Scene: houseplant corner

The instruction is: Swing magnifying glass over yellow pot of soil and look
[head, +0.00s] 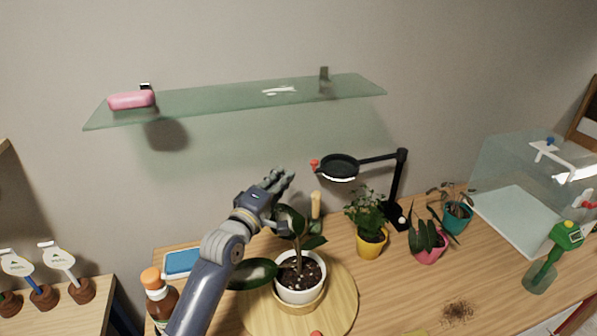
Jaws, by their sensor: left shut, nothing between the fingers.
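The magnifying glass (339,167) is a round black-rimmed lens on a jointed black arm and post, standing at the back of the table. A small red knob sits at the left of its rim. The yellow pot (369,244) stands below and a little right of the lens, with a leafy green plant that hides most of its soil. My left gripper (287,181) is shut and empty, left of the lens and apart from it, above the plant in the white pot. My right gripper is not in view.
A white pot (300,291) with a large-leaved plant stands on a round wooden board (341,318). Pink (430,253) and teal (457,217) pots stand to the right. A glass shelf (230,101) hangs above. A brown bottle (160,302) stands at left. Spilled soil (458,312) lies front right.

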